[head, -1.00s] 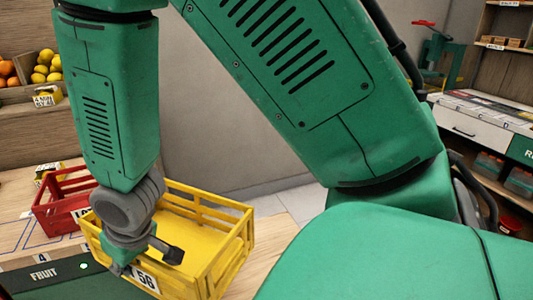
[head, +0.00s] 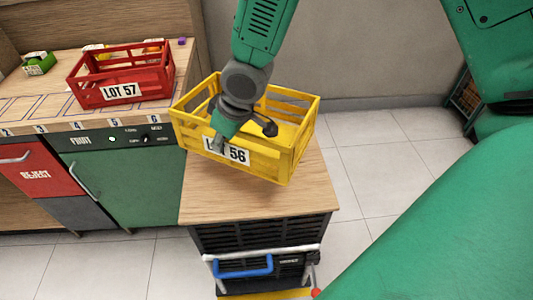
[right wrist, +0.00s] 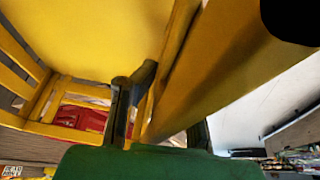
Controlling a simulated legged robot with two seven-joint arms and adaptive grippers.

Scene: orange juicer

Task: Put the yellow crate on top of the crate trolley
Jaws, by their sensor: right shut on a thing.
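The yellow crate (head: 275,166), labelled 56, is over the wooden top (head: 205,205) of the trolley (head: 262,238), slightly tilted. Whether its base touches the top is hard to tell. My right gripper (head: 238,136) is shut on the crate's near wall, reaching down from above; one finger is inside the crate and one is by the label. In the right wrist view the yellow crate (right wrist: 90,35) fills much of the picture, with the dark fingers (right wrist: 135,85) on its wall. The trolley has dark slatted sides, a white bar and a blue handle. My left gripper is out of view.
A red crate (head: 125,82) labelled LOT 57 stands on the marked counter (head: 30,98) to the left, with a small green box (head: 38,63) beyond. The counter front borders the trolley's left side. Tiled floor (head: 370,165) is clear to the right.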

